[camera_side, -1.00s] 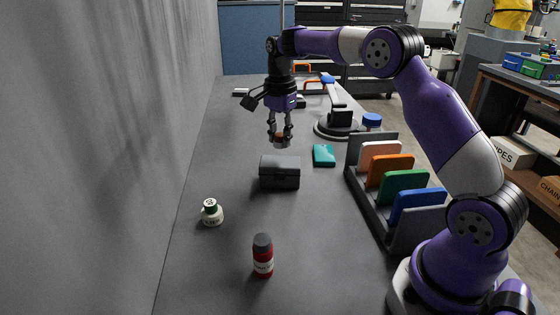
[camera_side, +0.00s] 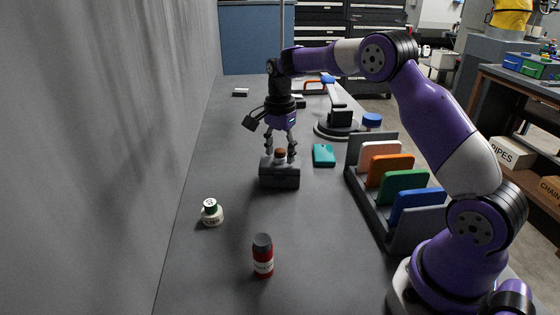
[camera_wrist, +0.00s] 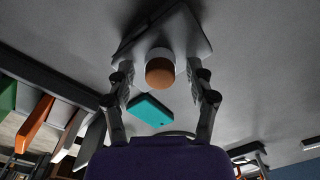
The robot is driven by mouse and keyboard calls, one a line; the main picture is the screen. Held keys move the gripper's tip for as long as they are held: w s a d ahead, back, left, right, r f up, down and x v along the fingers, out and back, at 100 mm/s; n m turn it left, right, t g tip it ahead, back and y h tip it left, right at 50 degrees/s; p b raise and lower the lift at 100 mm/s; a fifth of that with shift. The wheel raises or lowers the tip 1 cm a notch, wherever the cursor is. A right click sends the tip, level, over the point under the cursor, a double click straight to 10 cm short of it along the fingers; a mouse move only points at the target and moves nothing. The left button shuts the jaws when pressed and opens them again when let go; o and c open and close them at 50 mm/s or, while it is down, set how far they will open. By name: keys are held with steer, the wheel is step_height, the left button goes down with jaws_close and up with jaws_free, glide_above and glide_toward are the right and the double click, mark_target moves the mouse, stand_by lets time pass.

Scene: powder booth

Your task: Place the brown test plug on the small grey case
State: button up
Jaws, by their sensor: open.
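The small grey case (camera_side: 280,177) sits closed on the bench in the middle of the side view; its top also shows in the wrist view (camera_wrist: 188,35). The brown test plug (camera_side: 280,154), with a brown top and a pale lower part, stands upright on the case lid. In the wrist view the plug (camera_wrist: 160,72) is seen from above, between the fingers. My gripper (camera_side: 281,151) is open, with one finger on each side of the plug just above the case. In the wrist view a gap shows between plug and fingers.
A teal box (camera_side: 324,155) lies to the right of the case. A rack (camera_side: 382,211) of coloured panels stands further right. A white bottle (camera_side: 212,213) and a red bottle (camera_side: 263,257) stand nearer the camera. A grey wall borders the left side.

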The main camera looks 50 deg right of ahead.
mark_target(280, 150)
steer(key=s+a+r+n+t, duration=0.1)
steer(key=a+r+n, duration=0.1)
steer(key=r, duration=0.6)
steer(key=s+a+r+n, duration=0.1)
steer(key=s+r, duration=0.1)
steer(key=r, duration=0.6)
steer(key=s+a+f+n+t, duration=0.2)
steer(key=s+a+n, duration=0.2)
steer(key=s+n, duration=0.3)
steer(key=s+a+f+n+t, duration=0.2)
steer(key=s+a+f+n, duration=0.1)
steer(key=s+n, duration=0.5)
steer(key=shift+s+a+f+t, duration=0.3)
steer(key=shift+s+a, duration=0.5)
steer(key=shift+s, duration=0.4)
